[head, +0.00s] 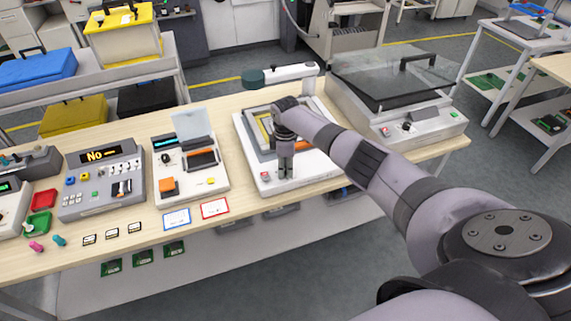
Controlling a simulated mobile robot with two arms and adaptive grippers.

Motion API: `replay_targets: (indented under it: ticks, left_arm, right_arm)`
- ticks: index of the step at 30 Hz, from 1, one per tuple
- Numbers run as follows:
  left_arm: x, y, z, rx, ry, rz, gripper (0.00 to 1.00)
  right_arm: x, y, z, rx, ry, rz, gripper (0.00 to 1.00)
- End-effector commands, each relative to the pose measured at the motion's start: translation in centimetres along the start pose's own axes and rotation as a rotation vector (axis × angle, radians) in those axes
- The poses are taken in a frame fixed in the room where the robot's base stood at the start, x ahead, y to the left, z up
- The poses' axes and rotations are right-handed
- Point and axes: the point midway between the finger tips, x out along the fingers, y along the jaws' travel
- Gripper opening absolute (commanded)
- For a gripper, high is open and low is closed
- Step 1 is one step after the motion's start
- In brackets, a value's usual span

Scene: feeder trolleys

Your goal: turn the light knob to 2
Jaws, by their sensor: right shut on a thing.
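The white inspection station (313,171) stands on the wooden bench, with a dark-framed bed, a red button (265,176) at its front left and a lamp arm (290,73) across its back. My right gripper (286,174) points down at the front of this station, to the right of the red button. It is shut on the light knob, which its fingers hide. The knob's scale and setting cannot be read. My left gripper is not in view.
A glass-lidded machine (395,85) stands close to the right of the station. A white device with an open lid (190,170) and a grey tester reading "No" (102,178) stand to the left. Blue and red framed cards (215,208) lie at the bench's front edge.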

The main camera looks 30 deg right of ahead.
Motion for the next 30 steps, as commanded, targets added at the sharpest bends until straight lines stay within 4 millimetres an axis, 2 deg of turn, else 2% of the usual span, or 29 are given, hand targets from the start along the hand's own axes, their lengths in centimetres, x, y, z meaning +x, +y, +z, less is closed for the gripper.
replay_targets:
  ticks: [30]
  left_arm:
    - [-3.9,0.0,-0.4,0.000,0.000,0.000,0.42]
  right_arm:
    - [-0.2,-0.1,-0.2,0.965,0.002,0.000,0.00]
